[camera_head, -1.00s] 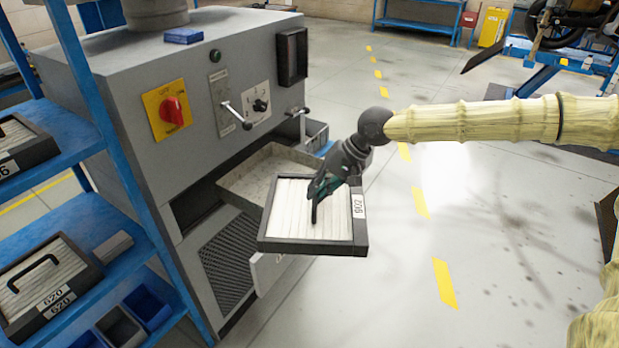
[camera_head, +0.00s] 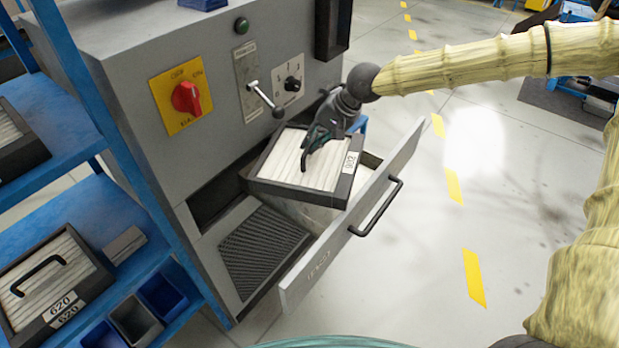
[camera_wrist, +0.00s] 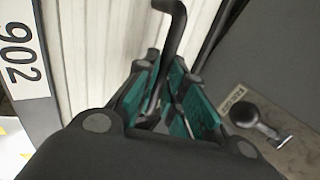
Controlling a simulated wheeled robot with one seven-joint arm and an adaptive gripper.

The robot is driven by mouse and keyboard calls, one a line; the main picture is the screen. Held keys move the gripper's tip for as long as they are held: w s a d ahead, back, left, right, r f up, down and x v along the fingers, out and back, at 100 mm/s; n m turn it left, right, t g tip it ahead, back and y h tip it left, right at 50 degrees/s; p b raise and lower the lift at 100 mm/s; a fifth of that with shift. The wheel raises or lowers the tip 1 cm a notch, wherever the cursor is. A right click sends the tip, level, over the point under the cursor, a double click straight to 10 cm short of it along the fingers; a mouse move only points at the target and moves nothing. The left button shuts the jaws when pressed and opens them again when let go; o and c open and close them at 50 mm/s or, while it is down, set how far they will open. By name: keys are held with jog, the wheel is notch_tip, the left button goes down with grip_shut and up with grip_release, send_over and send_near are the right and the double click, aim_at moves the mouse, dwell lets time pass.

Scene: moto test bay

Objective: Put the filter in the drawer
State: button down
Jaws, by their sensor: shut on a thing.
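The filter (camera_head: 290,165) is a white pleated panel in a dark frame with a 902 label and a dark handle. My gripper (camera_head: 312,150) is shut on its handle; the wrist view shows the green-padded fingers (camera_wrist: 170,100) around the handle, beside the white pleats and the 902 label (camera_wrist: 20,60). The filter is tilted slightly and hangs above the open drawer (camera_head: 325,255), whose grey front with a black handle is pulled out from the machine. The filter hides much of the drawer's inside, and I cannot tell whether they touch.
The grey machine (camera_head: 130,90) has a red knob (camera_head: 186,97) and a lever (camera_head: 265,98) close behind the filter. A blue shelf rack (camera_head: 110,200) at the left holds another filter (camera_head: 45,285) labelled 620 and small bins.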

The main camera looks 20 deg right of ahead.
jog(key=shift+w+d+r+m+t+h, duration=0.1)
jog(key=shift+w+d+m+t+h, duration=0.25)
jog(key=shift+w+d+m, duration=0.4)
jog(key=w+d+f+m+b, duration=0.1)
jog(key=f, duration=0.1)
jog(key=w+d+f+m+t+b, duration=0.1)
jog(key=d, duration=0.1)
jog(key=shift+w+d+f+h+b, duration=0.1)
jog(key=shift+w+f+h+b, duration=0.1)
jog(key=shift+f+h+b, duration=0.15)
jog(key=shift+d+f, duration=0.15)
jog(key=shift+d, duration=0.05)
jog(key=shift+m, duration=0.25)
jog(key=f, duration=0.2)
jog(key=f+b, duration=0.1)
jog(key=f, duration=0.2)
jog(key=shift+w+d+f, duration=0.1)
jog(key=shift+w+f, duration=0.1)
jog(key=shift+f, duration=0.05)
jog(key=shift+f+b, duration=1.55)
jog(key=shift+f, duration=0.75)
jog(key=shift+f, duration=0.1)
jog(key=c, duration=1.5)
grip_release()
